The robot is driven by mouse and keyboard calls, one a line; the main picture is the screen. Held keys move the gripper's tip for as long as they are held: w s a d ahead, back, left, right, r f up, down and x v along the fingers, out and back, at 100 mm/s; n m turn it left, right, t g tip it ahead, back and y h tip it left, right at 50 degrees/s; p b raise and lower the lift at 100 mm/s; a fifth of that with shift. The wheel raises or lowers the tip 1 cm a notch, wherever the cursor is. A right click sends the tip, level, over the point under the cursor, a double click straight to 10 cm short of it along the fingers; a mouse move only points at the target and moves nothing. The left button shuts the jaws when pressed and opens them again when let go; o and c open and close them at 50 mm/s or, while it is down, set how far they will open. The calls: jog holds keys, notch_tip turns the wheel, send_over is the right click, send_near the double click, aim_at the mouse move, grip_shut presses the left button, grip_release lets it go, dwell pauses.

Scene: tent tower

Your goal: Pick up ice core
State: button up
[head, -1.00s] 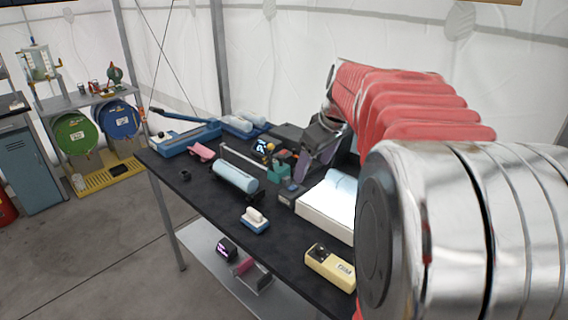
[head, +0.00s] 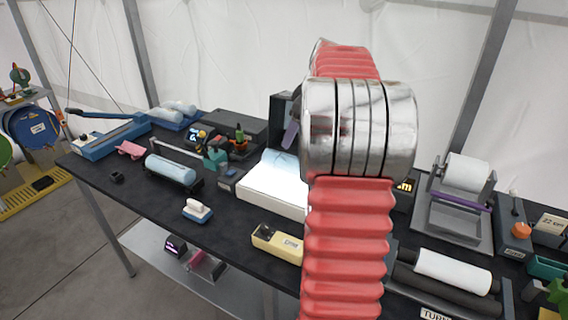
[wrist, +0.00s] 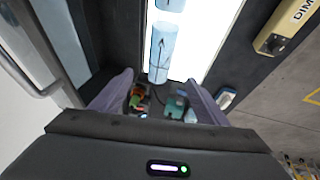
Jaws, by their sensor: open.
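A light blue ice core piece (wrist: 161,52) with a black arrow drawn on it lies on a bright white light box (wrist: 205,35) in the wrist view. A second piece (wrist: 170,4) is cut off at the top edge. In the head view, blue core (head: 277,160) shows on the same light box (head: 270,192), partly hidden by my arm. Another light blue core (head: 170,170) lies in a dark cradle to the left. My gripper (wrist: 162,88) is open and empty, with its purple fingers apart and the arrowed piece beyond them. In the head view my arm mostly hides the gripper.
A yellow device (head: 277,243) and a white-topped blue tool (head: 197,210) lie near the front edge of the black table (head: 225,225). A teal device (head: 215,158) stands left of the light box. White rolls (head: 453,272) are at right.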

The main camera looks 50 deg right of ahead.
aim_at(285, 155)
jog(key=x, duration=0.8)
jog(key=shift+w+f, duration=0.15)
jog(key=shift+f, duration=0.1)
jog(key=shift+f, duration=0.1)
jog(key=shift+x, duration=2.5)
jog(key=shift+c, duration=0.4)
jog(key=c, duration=1.4)
